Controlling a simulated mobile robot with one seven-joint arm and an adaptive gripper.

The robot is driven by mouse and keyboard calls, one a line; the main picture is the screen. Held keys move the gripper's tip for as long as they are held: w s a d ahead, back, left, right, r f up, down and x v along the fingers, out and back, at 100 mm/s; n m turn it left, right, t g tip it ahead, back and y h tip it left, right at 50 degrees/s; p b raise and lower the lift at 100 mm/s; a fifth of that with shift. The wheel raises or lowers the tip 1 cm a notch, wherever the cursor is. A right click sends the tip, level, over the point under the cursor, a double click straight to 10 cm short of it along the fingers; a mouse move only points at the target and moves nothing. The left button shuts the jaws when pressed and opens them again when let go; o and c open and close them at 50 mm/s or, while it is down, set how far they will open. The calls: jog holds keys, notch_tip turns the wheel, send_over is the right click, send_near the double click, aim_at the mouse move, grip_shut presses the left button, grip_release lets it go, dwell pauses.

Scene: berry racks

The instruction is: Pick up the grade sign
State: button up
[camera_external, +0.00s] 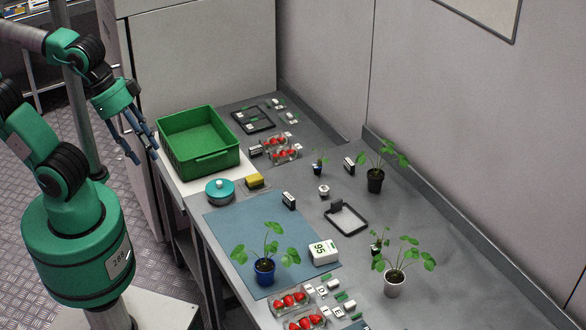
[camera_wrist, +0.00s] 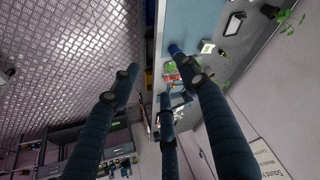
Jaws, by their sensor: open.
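My gripper (camera_external: 146,153) hangs open and empty to the left of the green crate, above the floor. In the wrist view its dark fingers (camera_wrist: 153,66) are spread with nothing between them. Several small dark upright signs with pale faces stand on the table: one on the blue mat's right edge (camera_external: 289,200), one near the right wall (camera_external: 348,164), and one by the back strawberry punnets (camera_external: 255,151). I cannot read their lettering or tell which is the grade sign. My gripper is well apart from all of them.
The green crate (camera_external: 190,164) stands at the table's left edge. A teal round pot (camera_external: 219,190), yellow sponge (camera_external: 255,181), white box marked 95 (camera_external: 323,251), black-framed tray (camera_external: 364,224) and blue-potted plant (camera_external: 264,272) stand nearby. The blue mat (camera_external: 232,230) has free room.

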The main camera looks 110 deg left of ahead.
jog(key=w+a+m+g+p, duration=0.25)
jog(key=w+a, duration=0.35)
jog(key=w, duration=0.5)
jog(key=m+g+p, duration=0.3)
jog(key=m+p, duration=0.2)
jog(key=p, duration=0.1)
send_over(287, 197)
notch_tip(287, 197, down, 20)
jog(key=f, duration=0.1)
jog(key=shift+d+r, duration=0.1)
jog(key=shift+r, duration=0.15)
jog(key=shift+f, duration=0.15)
notch_tip(287, 197, down, 8)
jog(key=shift+f+b, duration=0.15)
jog(key=shift+b, duration=0.3)
jog(key=shift+f, duration=0.1)
